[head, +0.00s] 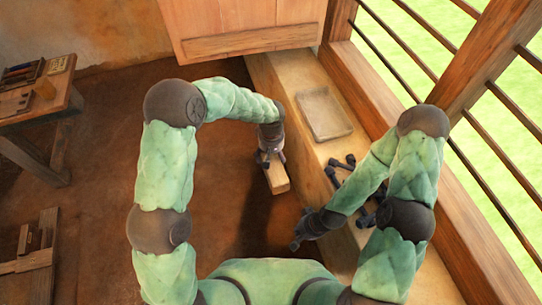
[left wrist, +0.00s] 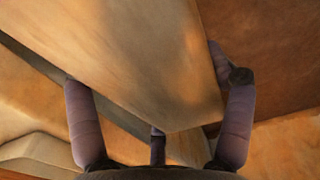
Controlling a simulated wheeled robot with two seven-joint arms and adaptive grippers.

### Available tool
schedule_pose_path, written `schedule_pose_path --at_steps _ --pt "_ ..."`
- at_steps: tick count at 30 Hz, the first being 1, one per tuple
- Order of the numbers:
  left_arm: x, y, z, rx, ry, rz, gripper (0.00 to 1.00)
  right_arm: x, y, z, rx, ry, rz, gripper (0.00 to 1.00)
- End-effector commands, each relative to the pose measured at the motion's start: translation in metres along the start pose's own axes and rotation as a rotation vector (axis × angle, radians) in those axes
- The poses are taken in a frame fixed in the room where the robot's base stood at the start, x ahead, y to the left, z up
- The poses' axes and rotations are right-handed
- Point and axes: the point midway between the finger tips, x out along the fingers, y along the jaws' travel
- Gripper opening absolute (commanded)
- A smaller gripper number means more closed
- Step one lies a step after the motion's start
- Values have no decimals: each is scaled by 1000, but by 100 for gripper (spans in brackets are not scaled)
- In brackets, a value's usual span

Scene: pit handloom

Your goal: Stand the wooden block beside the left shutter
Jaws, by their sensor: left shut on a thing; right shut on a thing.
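The wooden block (head: 277,179) is pale and rectangular. My left gripper (head: 268,158) is shut on its upper end, and the block hangs to the left of the sill. My right gripper (head: 303,232) is low at the sill's left edge. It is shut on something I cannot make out.
A pale sill (head: 290,85) runs below the barred window (head: 450,50). A flat grey slab (head: 323,113) lies on it. A dark knobbed metal object (head: 342,168) is partly hidden behind my right forearm. A wooden bench (head: 45,100) with tools stands left. Brown floor (head: 105,140) is clear between.

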Motion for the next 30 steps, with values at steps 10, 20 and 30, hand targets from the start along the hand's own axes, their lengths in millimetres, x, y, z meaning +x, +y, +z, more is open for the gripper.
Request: schedule_pose_path --at_steps 10,20,30 --pt "4 0 75 7 -2 -3 37 20 7 -1 0 0 0 0" --pt "2 -1 146 8 -3 -4 37 26 9 -1 0 0 0 0" --pt "2 0 193 4 -3 -2 37 25 9 -1 0 1 0 0"
